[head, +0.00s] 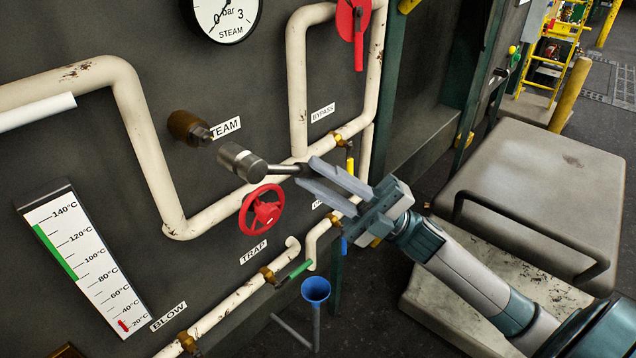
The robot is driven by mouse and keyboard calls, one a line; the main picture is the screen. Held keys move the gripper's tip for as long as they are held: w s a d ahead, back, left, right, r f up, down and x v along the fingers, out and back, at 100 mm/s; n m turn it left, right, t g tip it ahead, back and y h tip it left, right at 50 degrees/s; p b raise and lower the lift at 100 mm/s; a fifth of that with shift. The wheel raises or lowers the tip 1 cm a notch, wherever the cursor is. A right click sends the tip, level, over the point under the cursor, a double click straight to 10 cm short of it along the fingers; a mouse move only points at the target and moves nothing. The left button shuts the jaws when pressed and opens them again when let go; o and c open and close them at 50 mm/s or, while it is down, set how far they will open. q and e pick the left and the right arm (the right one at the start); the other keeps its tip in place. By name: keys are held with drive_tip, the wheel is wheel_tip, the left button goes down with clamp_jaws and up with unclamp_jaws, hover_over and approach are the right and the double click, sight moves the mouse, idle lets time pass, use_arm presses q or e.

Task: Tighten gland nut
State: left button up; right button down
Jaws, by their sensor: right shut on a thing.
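A brown, bronze-coloured round fitting with a darker stem end (188,128) sticks out of the dark panel beside the STEAM label; it looks like the gland nut. My right gripper (306,172) comes in from the lower right and is shut on the dark rod of a grey cylindrical tool (242,162). The tool's thick head points left, toward the fitting. In the picture, a gap shows between the tool head and the fitting, below and right of it; the depth between them is hard to tell. My left gripper is not in view.
Cream pipes (140,130) run along the panel. A red handwheel (261,210) sits just below the tool, and a red lever (358,30) above. A blue funnel (316,290) stands below. A pressure gauge (222,15) and temperature scale (85,255) are on the panel. A grey cabinet (540,180) stands right.

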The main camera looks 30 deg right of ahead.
drive_tip(key=shift+r, duration=0.1)
drive_tip(key=shift+s, duration=0.1)
idle(0.3)
drive_tip(key=r+n+g+p, duration=0.1)
drive_tip(key=d+r+n+g+p, duration=0.1)
drive_tip(key=n+g, duration=0.1)
drive_tip(key=w+r+n+g+h+p, duration=0.1)
drive_tip(key=r, duration=0.1)
drive_tip(key=shift+w+d+n+g+p, duration=0.1)
drive_tip(key=shift+d+n+g+p, duration=0.2)
drive_tip(key=shift+n+g+p, duration=0.1)
drive_tip(key=shift+w+a, duration=0.3)
drive_tip(key=shift+w, duration=0.55)
drive_tip(key=shift+w+a, duration=0.3)
drive_tip(key=shift+w, duration=0.5)
drive_tip(key=shift+b, duration=0.4)
